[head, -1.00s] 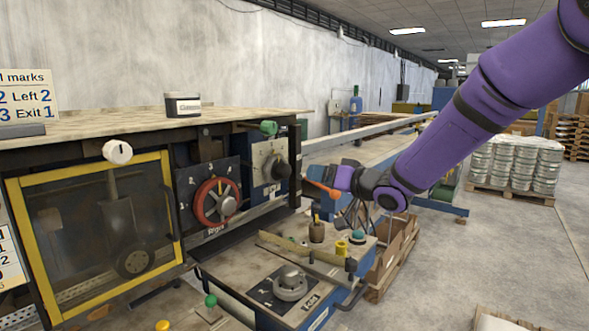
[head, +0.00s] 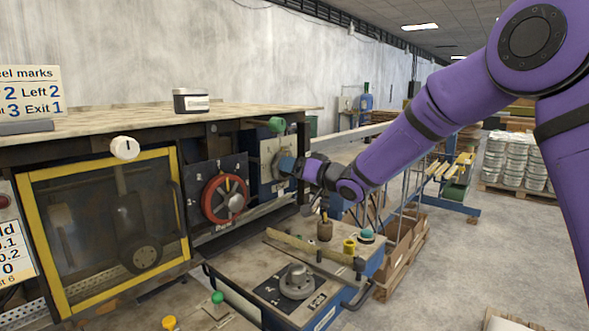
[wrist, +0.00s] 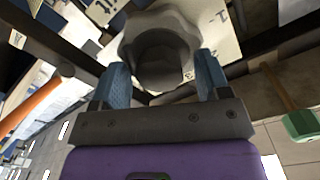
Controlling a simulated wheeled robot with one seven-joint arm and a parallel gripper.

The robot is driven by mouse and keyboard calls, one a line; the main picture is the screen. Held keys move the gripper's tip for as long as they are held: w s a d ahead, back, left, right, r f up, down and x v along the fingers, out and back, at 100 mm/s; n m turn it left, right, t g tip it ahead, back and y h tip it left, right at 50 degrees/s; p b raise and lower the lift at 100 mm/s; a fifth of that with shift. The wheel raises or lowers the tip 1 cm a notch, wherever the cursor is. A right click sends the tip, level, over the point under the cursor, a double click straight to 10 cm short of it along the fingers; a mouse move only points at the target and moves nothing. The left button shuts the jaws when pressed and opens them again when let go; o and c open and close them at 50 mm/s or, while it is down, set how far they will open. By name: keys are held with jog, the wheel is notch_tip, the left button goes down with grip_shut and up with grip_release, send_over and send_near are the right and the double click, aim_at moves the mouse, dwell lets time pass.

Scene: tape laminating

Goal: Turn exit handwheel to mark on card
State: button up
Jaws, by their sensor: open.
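The card (head: 28,92) at the far left lists wheel marks; its line reads "Exit 1". A grey lobed handwheel (wrist: 163,50) sits on a pale dial plate (head: 267,152) with a blue housing, right of the red wheel. Its name label is not readable. My gripper (wrist: 165,75) is open at this handwheel, with one blue finger on either side of its near part; I cannot tell if they touch it. In the head view my gripper (head: 286,164) hides most of the handwheel.
A red handwheel (head: 224,198) on a black plate is close on the left. Another grey handwheel (head: 297,282) sits on the low bench in front. A green knob (head: 277,124) projects above the dial plate. A yellow-framed window (head: 185,205) is further left.

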jog(key=shift+w+a, duration=0.15)
jog(key=shift+a, duration=0.05)
jog(key=c, duration=0.9)
jog(key=shift+c, duration=0.2)
